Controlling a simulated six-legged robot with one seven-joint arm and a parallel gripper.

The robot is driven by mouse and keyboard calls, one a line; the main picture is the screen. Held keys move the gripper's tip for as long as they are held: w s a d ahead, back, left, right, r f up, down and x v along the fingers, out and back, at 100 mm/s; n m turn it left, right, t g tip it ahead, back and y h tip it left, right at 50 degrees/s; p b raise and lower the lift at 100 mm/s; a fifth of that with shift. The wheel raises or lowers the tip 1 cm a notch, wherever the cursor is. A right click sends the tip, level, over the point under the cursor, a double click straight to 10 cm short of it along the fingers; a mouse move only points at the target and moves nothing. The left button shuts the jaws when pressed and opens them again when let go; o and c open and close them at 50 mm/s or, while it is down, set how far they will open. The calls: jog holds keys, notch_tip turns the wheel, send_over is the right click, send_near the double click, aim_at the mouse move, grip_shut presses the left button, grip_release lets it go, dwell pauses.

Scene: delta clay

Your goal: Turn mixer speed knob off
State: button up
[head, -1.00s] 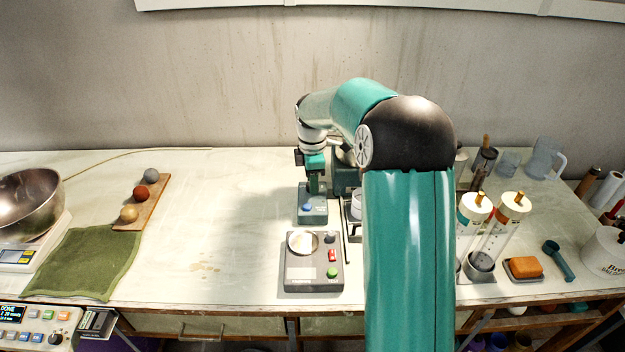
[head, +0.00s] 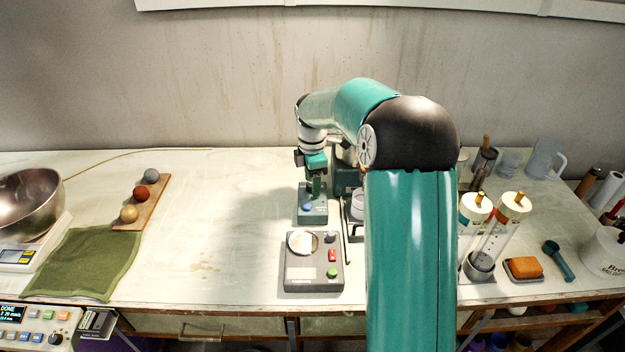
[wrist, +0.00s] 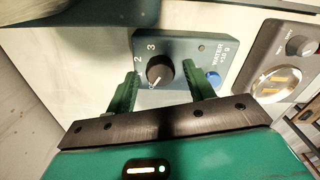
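The mixer speed knob (wrist: 160,71) is a round black knob with a white pointer, on a teal-grey panel (wrist: 190,47) marked 2 and 3. The pointer faces down and slightly left in the wrist view. The panel also has a blue button (wrist: 213,78) and a label reading WATER. My gripper (wrist: 158,82) is open, with one green finger on each side of the knob and visible gaps between. In the head view my gripper (head: 315,184) points down over the mixer base (head: 312,217) and hides the knob. I cannot tell how far the fingertips are above the panel.
Clear tubes (head: 489,238) and an orange block (head: 525,267) are to the right. The table left of the mixer is mostly clear, up to a green cloth (head: 85,262).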

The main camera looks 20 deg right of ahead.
notch_tip(320, 180, up, 14)
dwell(0.6)
jog(key=shift+f, duration=0.15)
